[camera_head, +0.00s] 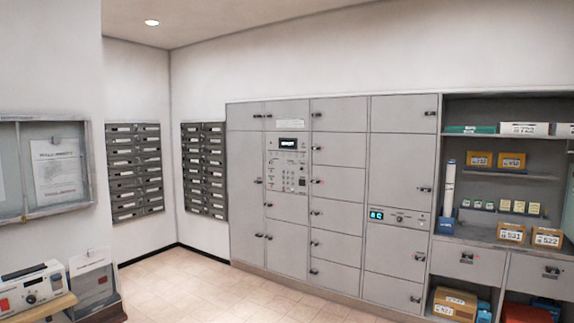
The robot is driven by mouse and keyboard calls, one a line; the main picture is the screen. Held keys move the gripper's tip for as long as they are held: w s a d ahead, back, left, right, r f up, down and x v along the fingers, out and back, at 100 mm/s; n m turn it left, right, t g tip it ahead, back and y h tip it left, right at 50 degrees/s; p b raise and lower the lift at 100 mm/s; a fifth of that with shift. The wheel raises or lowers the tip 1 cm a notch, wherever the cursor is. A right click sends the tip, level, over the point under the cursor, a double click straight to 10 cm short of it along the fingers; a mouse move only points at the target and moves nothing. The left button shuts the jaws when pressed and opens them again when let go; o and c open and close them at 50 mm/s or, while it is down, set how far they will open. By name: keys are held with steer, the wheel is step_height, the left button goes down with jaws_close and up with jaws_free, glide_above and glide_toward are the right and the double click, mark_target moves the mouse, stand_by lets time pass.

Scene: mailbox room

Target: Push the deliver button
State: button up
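A grey locker bank (340,145) stands against the far wall. Its upright control panel (287,165) has a small lit display (288,142) at the top and a keypad (289,182) with small buttons below. A second, narrower panel (399,218) to the right has a teal lit display (376,215) and a knob or button beside it. The labels are too small to read, so I cannot tell which button is the deliver button. My gripper is not in view.
Open shelves (497,176) with small boxes stand at the right. Dark mailboxes (134,170) hang at the left and back. A boxy device (32,288) sits at the lower left beside a grey box (92,280). The tiled floor (190,285) before the lockers is clear.

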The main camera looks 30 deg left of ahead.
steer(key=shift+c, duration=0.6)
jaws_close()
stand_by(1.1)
